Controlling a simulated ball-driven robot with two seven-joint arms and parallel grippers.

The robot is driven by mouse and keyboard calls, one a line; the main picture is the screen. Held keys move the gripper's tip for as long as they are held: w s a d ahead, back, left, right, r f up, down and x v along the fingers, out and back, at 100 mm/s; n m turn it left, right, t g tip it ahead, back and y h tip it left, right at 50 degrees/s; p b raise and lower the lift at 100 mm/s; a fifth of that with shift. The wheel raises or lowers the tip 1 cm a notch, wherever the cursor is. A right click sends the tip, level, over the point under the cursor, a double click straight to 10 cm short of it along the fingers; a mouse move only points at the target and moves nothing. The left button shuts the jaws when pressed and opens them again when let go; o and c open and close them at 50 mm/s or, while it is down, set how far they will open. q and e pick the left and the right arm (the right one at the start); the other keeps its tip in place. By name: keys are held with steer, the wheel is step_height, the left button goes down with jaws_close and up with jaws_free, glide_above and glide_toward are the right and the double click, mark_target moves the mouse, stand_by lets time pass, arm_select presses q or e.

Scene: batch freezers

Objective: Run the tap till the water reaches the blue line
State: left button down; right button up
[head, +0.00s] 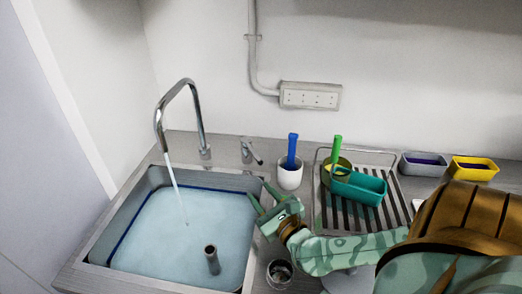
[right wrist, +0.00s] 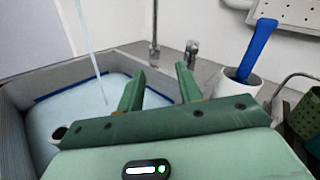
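The chrome tap (head: 190,100) is running, and a stream of water (head: 175,190) falls into the sink (head: 103,240). Pale blue water (head: 160,235) fills much of the basin. The blue line (head: 130,230) shows along the left and back walls, with the water surface at or close below it; I cannot tell the exact gap. The tap lever (head: 250,152) stands right of the spout. My right gripper (head: 259,190) is open and empty by the sink's right rim, in front of the lever and apart from it. In the right wrist view its fingers (right wrist: 160,72) are spread. My left gripper is not in view.
A dark standpipe (head: 212,260) rises from the water. A white cup (head: 290,176) with a blue-handled tool stands right of the lever. A drying rack (head: 398,203) holds a teal container (head: 358,188). Grey (head: 423,165) and yellow (head: 473,170) tubs stand at the back right.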

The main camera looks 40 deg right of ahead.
mark_target(254, 153)
steer(key=d+m+h, duration=0.1)
steer(key=d, duration=0.1)
steer(key=s+d+m+g+h, duration=0.1)
steer(key=m+h, duration=0.1)
steer(key=shift+d+f, duration=0.1)
steer(key=shift+d, duration=0.3)
steer(key=b+x, duration=0.2)
steer(key=x, duration=1.3)
steer(key=shift+w+d, duration=0.15)
steer(key=shift+d, duration=0.15)
jaws_close()
